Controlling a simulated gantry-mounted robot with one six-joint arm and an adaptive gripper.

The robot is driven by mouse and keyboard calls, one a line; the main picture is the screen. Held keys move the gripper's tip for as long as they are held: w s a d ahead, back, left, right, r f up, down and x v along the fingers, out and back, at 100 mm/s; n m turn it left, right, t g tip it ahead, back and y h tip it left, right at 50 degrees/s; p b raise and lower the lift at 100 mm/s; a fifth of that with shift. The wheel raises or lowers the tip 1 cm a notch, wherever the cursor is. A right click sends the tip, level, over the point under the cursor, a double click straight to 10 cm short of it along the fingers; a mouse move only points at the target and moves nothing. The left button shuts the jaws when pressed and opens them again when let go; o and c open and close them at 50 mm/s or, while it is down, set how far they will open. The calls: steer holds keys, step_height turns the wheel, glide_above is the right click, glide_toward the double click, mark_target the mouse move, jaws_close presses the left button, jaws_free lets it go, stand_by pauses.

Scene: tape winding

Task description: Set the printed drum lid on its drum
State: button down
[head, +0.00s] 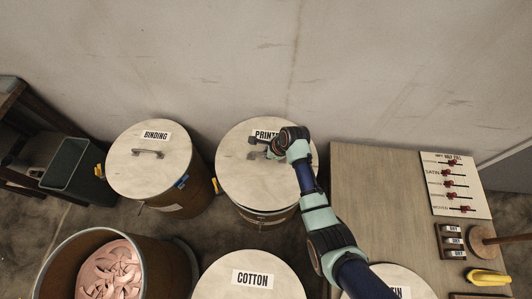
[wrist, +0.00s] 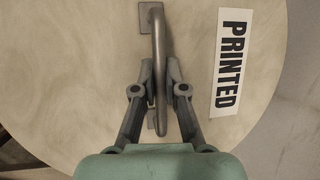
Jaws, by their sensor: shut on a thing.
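The printed drum lid (head: 240,180) is a pale round disc with a "PRINTED" label, at the top of the printed drum (head: 268,218) in the head view. A dark gap shows between lid and drum at the front edge, and I cannot tell if the lid is fully seated. The lid fills the wrist view (wrist: 70,60), with its label (wrist: 231,62) right of the handle. My gripper (wrist: 159,75) is shut on the lid's metal handle (wrist: 157,40). In the head view my gripper (head: 258,148) is over the lid's middle and partly covers the label.
The binding drum (head: 150,170) with its lid stands to the left. The cotton lid (head: 250,280) is in front. An open drum (head: 60,240) with pink coils is front left. The wall is behind.

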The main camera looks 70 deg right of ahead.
steer(key=shift+w+f+b, duration=0.1)
steer(key=shift+f+b, duration=3.2)
steer(key=shift+f, duration=1.1)
steer(key=c, duration=1.2)
jaws_free()
steer(key=shift+o, duration=0.2)
steer(key=shift+f, duration=0.1)
steer(key=v, duration=1.2)
